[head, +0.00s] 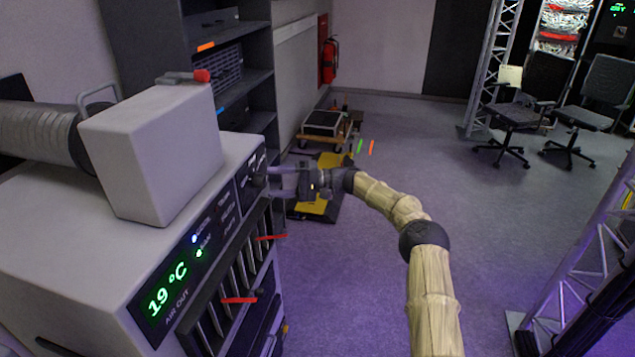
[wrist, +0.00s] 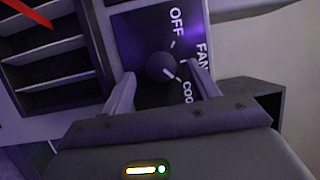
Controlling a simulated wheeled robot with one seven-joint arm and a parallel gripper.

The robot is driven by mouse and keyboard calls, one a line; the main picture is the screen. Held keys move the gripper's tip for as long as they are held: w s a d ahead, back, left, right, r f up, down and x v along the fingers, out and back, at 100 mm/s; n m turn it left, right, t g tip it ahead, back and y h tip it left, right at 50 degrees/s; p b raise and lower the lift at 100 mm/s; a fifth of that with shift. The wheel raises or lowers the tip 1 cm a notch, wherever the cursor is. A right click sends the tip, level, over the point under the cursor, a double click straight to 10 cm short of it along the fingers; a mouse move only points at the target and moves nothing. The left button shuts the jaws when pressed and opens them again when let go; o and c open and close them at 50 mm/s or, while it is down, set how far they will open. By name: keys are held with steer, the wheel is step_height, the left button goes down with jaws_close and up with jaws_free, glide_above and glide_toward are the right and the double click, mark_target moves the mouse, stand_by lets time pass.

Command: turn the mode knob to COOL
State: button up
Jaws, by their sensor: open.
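The mode knob (wrist: 159,66) is a dark round knob on a dark panel in the wrist view. The panel reads OFF (wrist: 177,20) above it, FAN (wrist: 202,56) to its right and a partly hidden COO… label (wrist: 187,92) at lower right. A white mark at the knob's lower right lies toward COO…; I cannot tell whether it is the pointer or a panel tick. My gripper (wrist: 161,74) is open, with one finger on each side of the knob; contact is unclear. In the head view my gripper (head: 271,181) is at the knob (head: 258,180).
The grey cooling unit (head: 60,235) shows 19 °C (head: 167,288). A box (head: 150,150) stands on top. Louvres with red strips (head: 239,300) are on its front. A dark shelf (head: 243,80) and low trolley (head: 325,125) stand behind. Open floor (head: 520,220) lies to the right.

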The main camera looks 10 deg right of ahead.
steer(key=d+b, duration=0.2)
steer(key=d, duration=1.3)
steer(key=shift+w+f, duration=0.25)
steer(key=shift+f, duration=0.2)
steer(key=s+a+r+g+h+p, duration=0.1)
steer(key=s+a+h, duration=0.1)
steer(key=a, duration=0.4)
steer(key=s+a+r+g+h+p, duration=0.1)
steer(key=s+a+h, duration=0.15)
steer(key=a, duration=0.45)
steer(key=s+a+f+h+p, duration=0.1)
steer(key=s+a+f+h, duration=0.2)
steer(key=s+h, duration=0.3)
steer(key=s+d+t+h+p, duration=0.1)
steer(key=s+d+h, duration=0.1)
steer(key=s+d, duration=0.4)
steer(key=s+d+t+h+p, duration=0.2)
steer(key=s+d, duration=0.4)
steer(key=s, duration=0.6)
steer(key=s+d+t+h+p, duration=0.1)
steer(key=s+d+t+h, duration=0.1)
steer(key=s+d+h, duration=0.2)
steer(key=s+d, duration=0.3)
steer(key=s, duration=0.3)
steer(key=shift+r+m, duration=0.4)
